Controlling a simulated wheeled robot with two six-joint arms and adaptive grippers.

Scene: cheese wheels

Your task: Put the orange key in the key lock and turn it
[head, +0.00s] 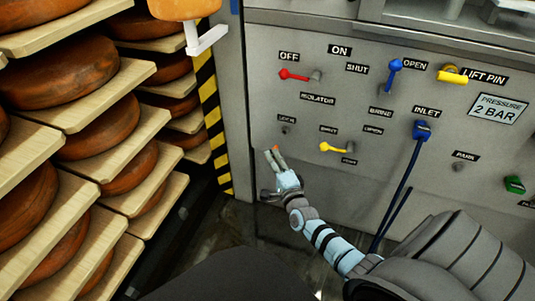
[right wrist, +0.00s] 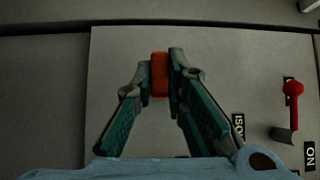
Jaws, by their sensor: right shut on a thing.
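The orange key (right wrist: 159,75) is held upright between the fingertips of my right gripper (right wrist: 161,82) in the right wrist view. In the head view, my right gripper (head: 272,152) is low in front of the grey panel, with a small orange bit of the key (head: 275,148) at its tips. The key lock (head: 286,130) is a small dark round fitting under a small label, just above and right of the fingertips. The key appears apart from the lock; the depth between them is hard to tell. The lock is not seen in the right wrist view. My left gripper is not in view.
The panel (head: 266,70) carries a red lever (head: 293,75), a yellow lever (head: 335,148), a blue lever (head: 393,75) and a blue plug with a hanging cable (head: 421,131). Racks of cheese wheels (head: 100,130) stand at the left, beside a striped post (head: 212,115).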

